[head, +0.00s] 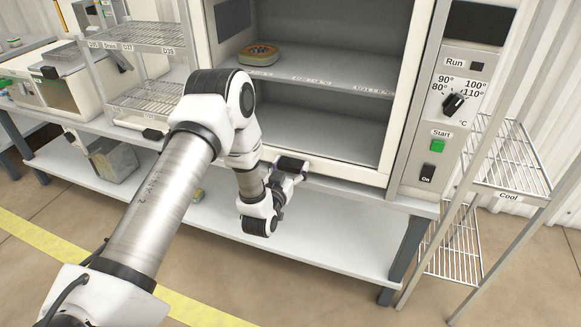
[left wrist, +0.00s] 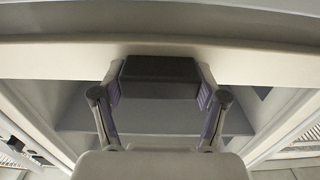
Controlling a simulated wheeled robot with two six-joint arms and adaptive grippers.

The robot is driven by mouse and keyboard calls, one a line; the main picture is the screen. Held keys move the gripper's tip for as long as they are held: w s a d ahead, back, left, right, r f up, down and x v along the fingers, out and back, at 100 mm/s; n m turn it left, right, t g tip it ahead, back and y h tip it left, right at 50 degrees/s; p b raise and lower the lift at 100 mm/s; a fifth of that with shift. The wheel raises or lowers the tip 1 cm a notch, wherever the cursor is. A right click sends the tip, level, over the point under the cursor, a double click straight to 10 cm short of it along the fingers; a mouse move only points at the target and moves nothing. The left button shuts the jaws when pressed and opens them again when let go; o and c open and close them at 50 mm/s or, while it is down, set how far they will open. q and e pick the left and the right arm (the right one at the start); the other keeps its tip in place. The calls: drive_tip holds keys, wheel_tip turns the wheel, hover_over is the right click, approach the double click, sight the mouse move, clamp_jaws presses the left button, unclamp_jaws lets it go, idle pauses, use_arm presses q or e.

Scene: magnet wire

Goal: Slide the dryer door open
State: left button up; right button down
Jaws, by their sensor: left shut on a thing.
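The dryer (head: 397,100) stands at the centre of the head view, with a cream frame around its front. Its grey interior shows, but I cannot tell whether clear glass covers it. A black handle (head: 291,163) sits at the lower edge of the cream frame. My left gripper (head: 290,172) is at this handle, reaching in from below. In the left wrist view, the dark handle block (left wrist: 160,70) lies between the two fingers, against a cream bar (left wrist: 255,65). The gripper is shut on it. My right gripper does not show.
A round coil-like part (head: 258,54) sits on the dryer's upper shelf. A control panel (head: 440,150) with dial and buttons is at the right, beside a wire rack (head: 505,160) marked Cool. Another rack (head: 145,35) stands at the left. A lower bench shelf (head: 330,245) runs below.

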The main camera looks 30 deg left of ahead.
use_arm(q)
wheel_tip(320, 180, up, 20)
drive_tip(key=p, duration=1.3)
drive_tip(key=shift+f, duration=0.2)
wheel_tip(320, 180, up, 22)
drive_tip(key=p, duration=1.3)
drive_tip(key=o, duration=1.7)
drive_tip(key=shift+f, duration=0.15)
approach(295, 2)
drive_tip(key=v, duration=0.4)
drive_tip(key=shift+s+d, duration=0.15)
drive_tip(key=shift+s, duration=0.05)
